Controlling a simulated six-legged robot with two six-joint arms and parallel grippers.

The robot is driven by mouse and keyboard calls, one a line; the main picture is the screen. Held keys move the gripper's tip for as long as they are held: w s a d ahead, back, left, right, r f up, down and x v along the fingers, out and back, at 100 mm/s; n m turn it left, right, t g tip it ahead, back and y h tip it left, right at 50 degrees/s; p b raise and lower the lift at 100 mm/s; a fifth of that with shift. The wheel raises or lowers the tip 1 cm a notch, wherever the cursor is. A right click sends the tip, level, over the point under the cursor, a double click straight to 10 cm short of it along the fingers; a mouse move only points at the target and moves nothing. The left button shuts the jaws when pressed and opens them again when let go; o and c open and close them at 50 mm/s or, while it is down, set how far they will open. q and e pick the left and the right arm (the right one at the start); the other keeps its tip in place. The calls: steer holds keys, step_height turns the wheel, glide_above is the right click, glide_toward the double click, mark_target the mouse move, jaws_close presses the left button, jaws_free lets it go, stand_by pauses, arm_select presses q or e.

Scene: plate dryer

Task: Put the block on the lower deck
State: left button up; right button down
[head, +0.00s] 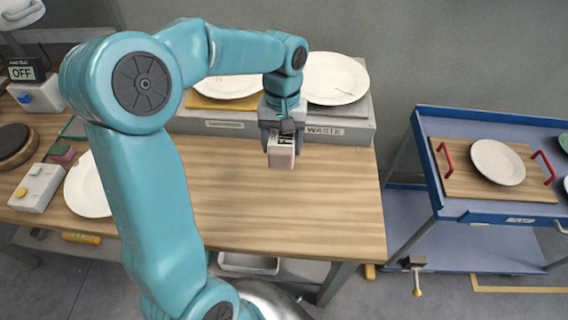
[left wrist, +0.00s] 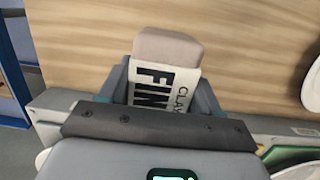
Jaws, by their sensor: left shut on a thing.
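The block (head: 281,161) is a pale pinkish-beige bar with a white label printed in dark letters. My left gripper (head: 281,140) is shut on it and holds it upright above the wooden bench, near the bench's back ledge. In the left wrist view the block (left wrist: 168,47) sits between the two fingers of my left gripper (left wrist: 166,85). The label reads "CLAY" and "FIN", and the rest is hidden. The blue cart at right has a lower deck (head: 470,244), a flat blue-grey shelf that looks largely bare. My right gripper is not in view.
The cart's upper deck (head: 455,206) carries a wooden tray (head: 450,185) with red handles and a plate (head: 497,162). A clamp-like part (head: 414,268) hangs at the cart's near left corner. Plates stand on the back ledge marked "WASTE" (head: 325,131). The bench's right half (head: 320,215) is clear.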

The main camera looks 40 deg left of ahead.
arm_select(q)
glide_above(284, 180)
steer(key=f, duration=0.5)
steer(key=shift+w+a+f, duration=0.15)
steer(key=shift+w+f, duration=0.15)
steer(key=shift+f, duration=0.05)
steer(key=shift+s+f, duration=0.25)
steer(key=shift+f, duration=0.3)
steer(key=f, duration=0.4)
steer(key=shift+w, duration=0.3)
steer(key=shift+s+a+r, duration=0.1)
steer(key=shift+s+r, duration=0.05)
steer(key=shift+s, duration=0.15)
steer(key=shift+w+f, duration=0.1)
steer(key=shift+f, duration=0.2)
steer(key=o, duration=1.6)
steer(key=shift+w, duration=0.1)
steer(key=shift+r, duration=0.1)
steer(key=shift+s, duration=0.2)
